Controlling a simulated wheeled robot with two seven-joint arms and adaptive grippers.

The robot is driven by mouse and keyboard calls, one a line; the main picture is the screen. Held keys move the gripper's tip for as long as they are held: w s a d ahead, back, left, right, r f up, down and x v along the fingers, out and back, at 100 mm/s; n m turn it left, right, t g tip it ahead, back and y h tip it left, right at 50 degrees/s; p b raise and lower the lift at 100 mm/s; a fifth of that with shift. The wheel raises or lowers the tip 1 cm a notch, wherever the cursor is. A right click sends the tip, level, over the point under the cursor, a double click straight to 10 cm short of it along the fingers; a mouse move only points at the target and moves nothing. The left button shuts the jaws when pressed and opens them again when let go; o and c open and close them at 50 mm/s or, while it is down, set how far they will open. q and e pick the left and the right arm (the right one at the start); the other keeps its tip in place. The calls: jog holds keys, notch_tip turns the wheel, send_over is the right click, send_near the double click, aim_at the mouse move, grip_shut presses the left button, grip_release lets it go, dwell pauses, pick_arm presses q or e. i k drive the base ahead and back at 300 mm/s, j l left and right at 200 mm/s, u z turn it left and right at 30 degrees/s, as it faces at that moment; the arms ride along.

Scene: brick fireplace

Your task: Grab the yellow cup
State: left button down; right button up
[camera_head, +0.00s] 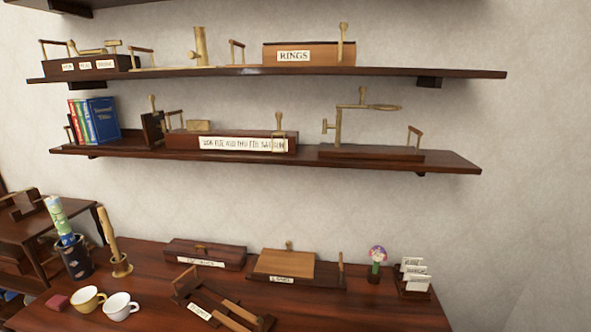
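The yellow cup (88,299) stands upright on the dark wooden table at the lower left. It looks yellow outside with a pale inside. A white cup (121,306) stands just to its right, very close to it; I cannot tell if they touch. Neither of my grippers shows in the head view.
A dark pot (75,258) with rolled items and a wooden stand (121,265) are behind the cups. Wooden boxes and a card holder (414,283) stand further right. Two loaded wall shelves (455,160) hang above.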

aim_at(86, 300)
jog(key=j+u, duration=0.1)
jog(key=u, duration=1.5)
